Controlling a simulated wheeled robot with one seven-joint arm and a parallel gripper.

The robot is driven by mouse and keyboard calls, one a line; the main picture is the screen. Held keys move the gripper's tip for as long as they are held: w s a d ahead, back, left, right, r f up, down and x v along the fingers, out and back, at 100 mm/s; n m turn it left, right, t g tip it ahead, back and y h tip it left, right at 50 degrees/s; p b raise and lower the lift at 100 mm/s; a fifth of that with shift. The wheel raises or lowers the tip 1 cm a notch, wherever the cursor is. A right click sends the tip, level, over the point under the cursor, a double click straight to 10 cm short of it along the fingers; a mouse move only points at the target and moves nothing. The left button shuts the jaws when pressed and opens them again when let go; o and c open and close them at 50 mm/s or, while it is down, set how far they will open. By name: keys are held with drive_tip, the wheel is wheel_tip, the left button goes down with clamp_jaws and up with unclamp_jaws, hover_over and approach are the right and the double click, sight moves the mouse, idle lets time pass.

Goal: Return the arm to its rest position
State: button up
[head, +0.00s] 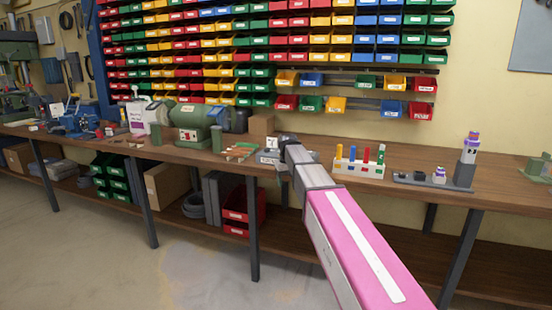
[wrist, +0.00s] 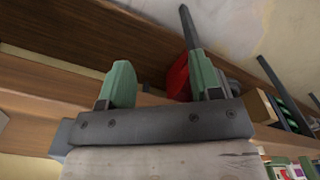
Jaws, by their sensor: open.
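My arm, pink and grey, reaches from the lower right of the head view toward the workbench (head: 410,160). My gripper (head: 278,172) is at the end of it, small and partly hidden by the wrist, near the bench's front edge. In the wrist view my gripper (wrist: 160,85) shows two green fingers spread well apart. It is open, with nothing between the fingers. Behind them the wrist view shows brown wooden boards of the bench and a red bin (wrist: 178,80).
A white rack with coloured pieces (head: 359,168) stands on the bench right of my gripper. A grey holder (head: 463,175) with purple-and-white pieces is farther right. A green bench grinder (head: 192,117) stands to the left. Bin rows line the wall. The floor in front is clear.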

drive_tip(key=s+d+f+m, duration=0.1)
drive_tip(key=s+d+f, duration=0.6)
drive_tip(key=s+f, duration=0.5)
drive_tip(key=s+d+f+m, duration=0.2)
drive_tip(key=s+d+f, duration=0.5)
drive_tip(key=s+f, duration=0.5)
drive_tip(key=s, duration=0.2)
drive_tip(key=shift+s+d+m, duration=0.15)
drive_tip(key=shift+s+m, duration=0.15)
drive_tip(key=shift+s, duration=0.1)
drive_tip(key=shift+f, duration=0.1)
